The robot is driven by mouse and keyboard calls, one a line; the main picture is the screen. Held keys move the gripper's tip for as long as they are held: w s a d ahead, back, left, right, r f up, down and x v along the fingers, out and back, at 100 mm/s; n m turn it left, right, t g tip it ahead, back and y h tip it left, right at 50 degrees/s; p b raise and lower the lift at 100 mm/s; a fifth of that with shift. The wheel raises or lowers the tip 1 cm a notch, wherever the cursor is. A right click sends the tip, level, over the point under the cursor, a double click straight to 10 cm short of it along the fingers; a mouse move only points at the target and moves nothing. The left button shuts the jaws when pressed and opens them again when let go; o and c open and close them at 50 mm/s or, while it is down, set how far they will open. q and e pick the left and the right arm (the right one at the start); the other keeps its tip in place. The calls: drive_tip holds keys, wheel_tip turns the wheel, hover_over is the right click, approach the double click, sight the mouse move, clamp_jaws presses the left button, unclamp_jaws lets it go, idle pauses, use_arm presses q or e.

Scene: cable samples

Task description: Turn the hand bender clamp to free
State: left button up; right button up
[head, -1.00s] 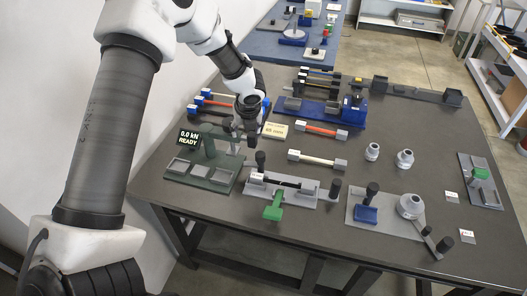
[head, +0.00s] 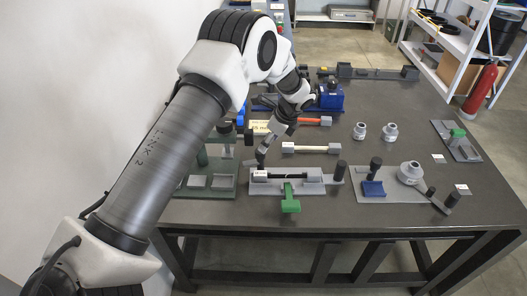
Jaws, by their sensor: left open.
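The hand bender appears to be the grey plate (head: 350,196) at right, with a round grey former (head: 410,172) and a lever ending in dark knobs (head: 445,200). A blue block (head: 373,189) with an upright black knob (head: 375,164) stands on its left part and looks like the clamp. My left gripper (head: 262,157) is open, well left of it, over the left end of a grey fixture (head: 313,187). It partly hides the fixture's left black knob; I cannot tell whether they touch. The fixture holds a dark sample and has a green handle (head: 290,200). My right gripper is out of view.
A green press-like stand (head: 222,188) is partly hidden behind my left arm. A pale rod sample (head: 311,149) lies behind the fixture. Two grey fittings (head: 389,133) stand behind the bender plate. A grey holder with a green part (head: 458,134) is at far right.

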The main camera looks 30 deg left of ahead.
use_arm(q)
drive_tip(key=p, duration=0.1)
hover_over(254, 162)
drive_tip(key=w+d, duration=0.2)
drive_tip(key=f, duration=0.4)
drive_tip(key=shift+s, duration=0.25)
drive_tip(key=shift+a+f, duration=0.2)
drive_tip(key=shift+f, duration=0.15)
drive_tip(key=shift+w+f, duration=0.1)
drive_tip(key=shift+f, duration=0.1)
drive_tip(key=shift+w+d, duration=0.1)
drive_tip(key=shift+d, duration=0.1)
drive_tip(key=shift+c, duration=0.3)
drive_tip(key=c, duration=1.1)
drive_tip(key=shift+a+r+m+t, duration=0.1)
drive_tip(key=shift+r+m+t, duration=0.15)
drive_tip(key=shift+m, duration=0.35)
drive_tip(key=shift+f+m+t+p, duration=0.2)
drive_tip(key=shift+m+t+p, duration=0.2)
drive_tip(key=shift+m, duration=0.6)
drive_tip(key=o, duration=1.2)
drive_tip(key=shift+c, duration=0.2)
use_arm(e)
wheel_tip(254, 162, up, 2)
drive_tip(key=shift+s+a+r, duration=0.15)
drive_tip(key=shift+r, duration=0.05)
